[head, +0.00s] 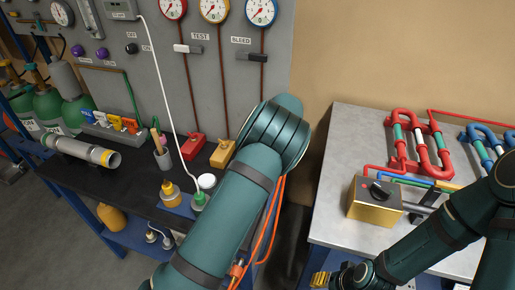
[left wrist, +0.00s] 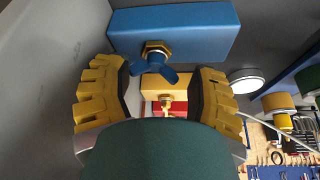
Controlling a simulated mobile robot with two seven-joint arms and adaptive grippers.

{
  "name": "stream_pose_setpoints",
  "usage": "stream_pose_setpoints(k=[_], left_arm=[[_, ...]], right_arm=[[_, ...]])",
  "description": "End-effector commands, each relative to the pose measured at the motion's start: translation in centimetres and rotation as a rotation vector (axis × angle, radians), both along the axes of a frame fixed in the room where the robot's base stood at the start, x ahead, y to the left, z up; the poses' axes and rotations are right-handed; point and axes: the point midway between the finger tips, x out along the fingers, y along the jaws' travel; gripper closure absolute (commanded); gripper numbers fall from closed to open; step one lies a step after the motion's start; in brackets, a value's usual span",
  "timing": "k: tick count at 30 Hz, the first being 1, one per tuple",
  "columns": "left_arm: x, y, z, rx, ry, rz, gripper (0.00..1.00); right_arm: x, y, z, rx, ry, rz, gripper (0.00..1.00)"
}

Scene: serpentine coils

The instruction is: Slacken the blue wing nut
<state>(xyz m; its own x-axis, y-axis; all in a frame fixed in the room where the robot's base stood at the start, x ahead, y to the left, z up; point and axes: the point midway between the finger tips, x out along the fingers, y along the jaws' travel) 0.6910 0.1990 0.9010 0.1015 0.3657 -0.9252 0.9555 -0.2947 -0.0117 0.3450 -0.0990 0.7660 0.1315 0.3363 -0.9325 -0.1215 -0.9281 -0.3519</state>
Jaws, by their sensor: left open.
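The blue wing nut (left wrist: 156,62) sits on a brass hex fitting on the underside, as pictured, of a blue block (left wrist: 190,32) in the left wrist view. My left gripper (left wrist: 160,82) is open, its yellow ribbed fingers on either side just below the nut; I see no contact. In the head view my left arm hides the blue block, the nut and the left gripper. My right gripper (head: 320,279) shows only partly at the bottom edge, a yellow ribbed finger beside the metal table; its opening is not visible.
A yellow block (head: 222,153) and a red block (head: 193,147) stand left of my left arm at the grey panel (head: 225,90). A dark bench (head: 120,182) holds bottles and a pen cup. A metal table (head: 335,150) carries coloured coils (head: 422,150) and a brass box (head: 372,206).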

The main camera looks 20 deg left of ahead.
Motion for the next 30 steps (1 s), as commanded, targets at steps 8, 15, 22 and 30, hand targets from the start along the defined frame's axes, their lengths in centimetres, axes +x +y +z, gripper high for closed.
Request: stream_pose_setpoints(k=[8,15,22,30], left_arm=[[0.0,-1.8,4.8,-0.002,-0.029,-0.011,0.15],[-0.5,-2.8,7.1,-0.003,-0.023,-0.007,0.15],[-0.8,-3.0,7.6,-0.002,-0.019,-0.005,0.15],[-0.8,-2.9,7.6,0.000,-0.015,-0.005,0.58]], right_arm=[[0.0,0.0,0.1,0.000,0.000,0.000,0.53],[0.0,0.0,0.1,0.000,0.000,0.000,0.53],[0.0,0.0,0.0,0.000,0.000,0.000,0.53],[0.0,0.0,0.1,0.000,0.000,0.000,0.53]])
